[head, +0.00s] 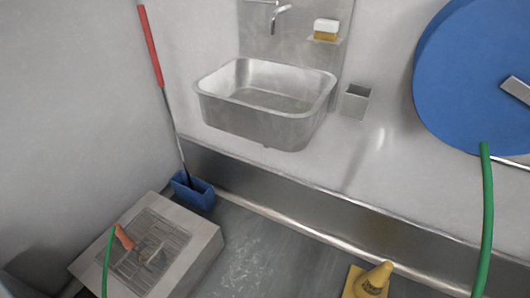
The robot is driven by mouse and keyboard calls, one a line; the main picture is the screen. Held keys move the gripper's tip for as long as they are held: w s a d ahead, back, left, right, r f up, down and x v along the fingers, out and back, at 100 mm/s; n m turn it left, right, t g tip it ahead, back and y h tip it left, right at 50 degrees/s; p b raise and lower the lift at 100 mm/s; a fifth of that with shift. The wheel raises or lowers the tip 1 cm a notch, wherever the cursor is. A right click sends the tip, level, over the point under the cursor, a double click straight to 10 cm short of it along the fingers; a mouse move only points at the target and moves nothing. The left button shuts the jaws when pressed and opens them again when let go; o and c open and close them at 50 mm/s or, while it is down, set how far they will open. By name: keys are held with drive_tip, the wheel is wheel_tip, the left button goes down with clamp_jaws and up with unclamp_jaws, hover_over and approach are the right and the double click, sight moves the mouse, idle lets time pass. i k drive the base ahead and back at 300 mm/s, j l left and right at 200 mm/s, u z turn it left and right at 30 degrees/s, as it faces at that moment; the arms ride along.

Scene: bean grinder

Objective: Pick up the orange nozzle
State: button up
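The orange nozzle (123,236) is on the end of a green hose at the lower left of the head view. It lies on or just above the dark grate (150,252) in the top of a low grey block on the floor. The hose (107,265) runs down from it to the bottom edge of the picture. My gripper does not show in this view.
A blue bucket (193,191) with a red-handled mop (150,45) stands behind the block. A steel sink (265,103) hangs on the wall. A yellow cone (372,280) stands at the bottom right, below a blue reel (465,75) with green hose. Floor between block and cone is clear.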

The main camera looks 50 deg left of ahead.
sight(128, 243)
drive_tip(key=u, duration=2.9)
drive_tip(key=i+l+u, duration=0.15)
drive_tip(key=i+u, duration=0.15)
drive_tip(key=i+l+u, duration=0.35)
drive_tip(key=i+j, duration=0.05)
drive_tip(key=j, duration=0.05)
